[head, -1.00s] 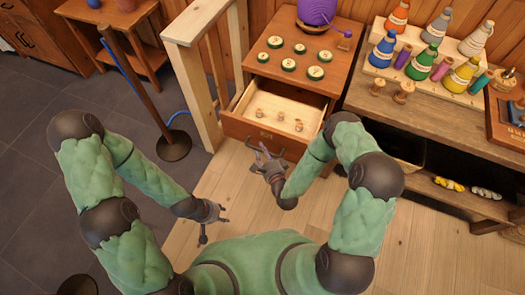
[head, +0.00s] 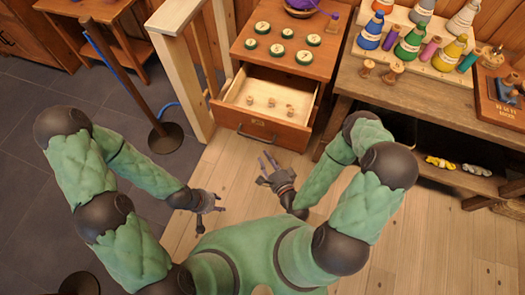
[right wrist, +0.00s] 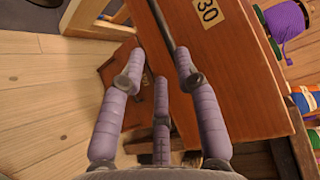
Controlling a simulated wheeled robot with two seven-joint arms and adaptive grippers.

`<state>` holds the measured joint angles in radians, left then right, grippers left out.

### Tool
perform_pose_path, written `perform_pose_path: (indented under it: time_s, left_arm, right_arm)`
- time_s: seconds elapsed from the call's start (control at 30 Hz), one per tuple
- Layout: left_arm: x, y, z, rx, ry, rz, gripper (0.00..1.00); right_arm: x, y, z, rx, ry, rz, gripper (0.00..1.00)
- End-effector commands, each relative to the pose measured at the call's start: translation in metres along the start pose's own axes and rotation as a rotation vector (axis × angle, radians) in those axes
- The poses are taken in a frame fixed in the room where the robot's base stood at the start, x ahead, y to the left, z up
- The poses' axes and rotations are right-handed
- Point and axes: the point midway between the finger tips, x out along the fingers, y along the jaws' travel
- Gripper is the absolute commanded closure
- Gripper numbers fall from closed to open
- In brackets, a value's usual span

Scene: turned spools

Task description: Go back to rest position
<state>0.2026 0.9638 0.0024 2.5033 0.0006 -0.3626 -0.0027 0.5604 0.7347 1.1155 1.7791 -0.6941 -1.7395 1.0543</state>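My right gripper (head: 268,170) is in front of the open drawer (head: 240,125), apart from its front panel. Its fingers are spread and hold nothing; in the right wrist view the gripper (right wrist: 158,75) shows bare fingers with an empty space between them. My left gripper (head: 212,205) hangs low at the left over the floor, with its fingers apart and empty. The drawer holds several small turned wooden spools (head: 270,102) in a row.
The drawer cabinet (head: 330,60) has several green-rimmed discs on top. A workbench (head: 420,92) with bottles and thread spools stands at the right. A dark post (head: 125,80) on a round base and a pale wooden frame (head: 195,110) stand left. Floor between the arms is clear.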

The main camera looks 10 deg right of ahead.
Motion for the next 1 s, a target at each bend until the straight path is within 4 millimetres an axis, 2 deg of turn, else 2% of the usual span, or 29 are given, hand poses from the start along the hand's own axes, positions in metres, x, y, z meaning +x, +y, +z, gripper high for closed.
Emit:
perform_pose_path:
  time_s: [0.2, 0.73, 0.87, 1.0]
  left_arm:
    - [0.000, 0.000, 0.000, 0.000, 0.000, 0.000, 0.60]
    - [0.000, 0.000, 0.000, 0.000, 0.000, 0.000, 0.60]
    - [-0.001, 0.000, 0.000, 0.000, 0.000, 0.000, 0.60]
    - [-0.003, 0.001, 0.000, 0.000, 0.000, 0.000, 0.60]
  right_arm:
    - [-0.010, 0.000, 0.000, 0.001, 0.001, 0.000, 0.68]
    - [-0.010, 0.000, 0.001, 0.001, 0.000, 0.000, 0.68]
    - [-0.008, 0.002, 0.001, -0.016, -0.006, 0.016, 0.68]
    - [0.003, 0.015, 0.001, -0.132, -0.049, 0.131, 0.68]
